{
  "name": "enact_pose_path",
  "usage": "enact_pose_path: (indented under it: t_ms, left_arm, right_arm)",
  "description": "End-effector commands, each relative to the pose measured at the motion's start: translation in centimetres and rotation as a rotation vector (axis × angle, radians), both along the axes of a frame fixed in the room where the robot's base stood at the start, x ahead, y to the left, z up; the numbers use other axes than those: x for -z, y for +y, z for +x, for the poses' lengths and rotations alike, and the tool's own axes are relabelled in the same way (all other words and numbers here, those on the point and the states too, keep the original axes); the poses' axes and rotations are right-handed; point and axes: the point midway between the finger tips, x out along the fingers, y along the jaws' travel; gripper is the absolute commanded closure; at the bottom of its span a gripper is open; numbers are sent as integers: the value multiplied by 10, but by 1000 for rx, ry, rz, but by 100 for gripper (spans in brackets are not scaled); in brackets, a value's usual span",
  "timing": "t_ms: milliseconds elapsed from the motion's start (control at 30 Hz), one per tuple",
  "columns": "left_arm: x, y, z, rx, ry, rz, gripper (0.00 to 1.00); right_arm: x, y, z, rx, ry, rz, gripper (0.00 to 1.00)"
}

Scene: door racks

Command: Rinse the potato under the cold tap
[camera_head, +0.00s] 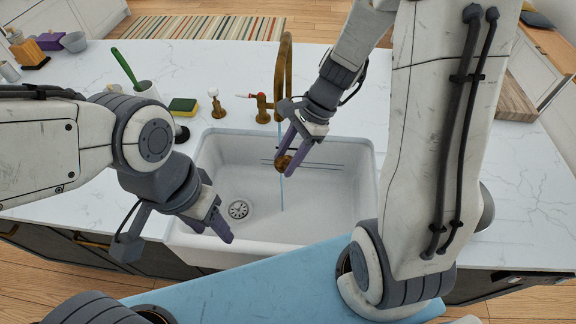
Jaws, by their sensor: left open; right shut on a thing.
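A brown potato (283,163) is held between the fingers of my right gripper (288,153), above the white sink (320,208). A thin blue stream of water (282,192) falls from the brass spout (285,62) to the basin and passes at the potato. The tap has a red-marked handle (259,97) and a white-topped handle (213,94). Which is the cold one I cannot tell for sure. My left gripper (222,222) is open and empty over the left part of the sink, near the drain (238,210).
A wooden board (513,98) lies at the right. The white counter (215,60) behind the sink is mostly clear.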

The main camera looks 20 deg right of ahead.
Motion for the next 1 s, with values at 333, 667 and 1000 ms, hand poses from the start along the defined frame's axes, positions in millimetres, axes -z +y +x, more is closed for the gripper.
enact_pose_path:
  t_ms: [333,667,1000]
  left_arm:
    - [4,0,0,-1,0,0,47]
    - [-6,0,0,1,0,0,47]
    - [-8,0,0,2,0,0,47]
  right_arm:
    - [8,-7,34,0,1,0,100]
    - [12,-12,63,0,1,0,100]
    - [15,-14,73,0,0,0,100]
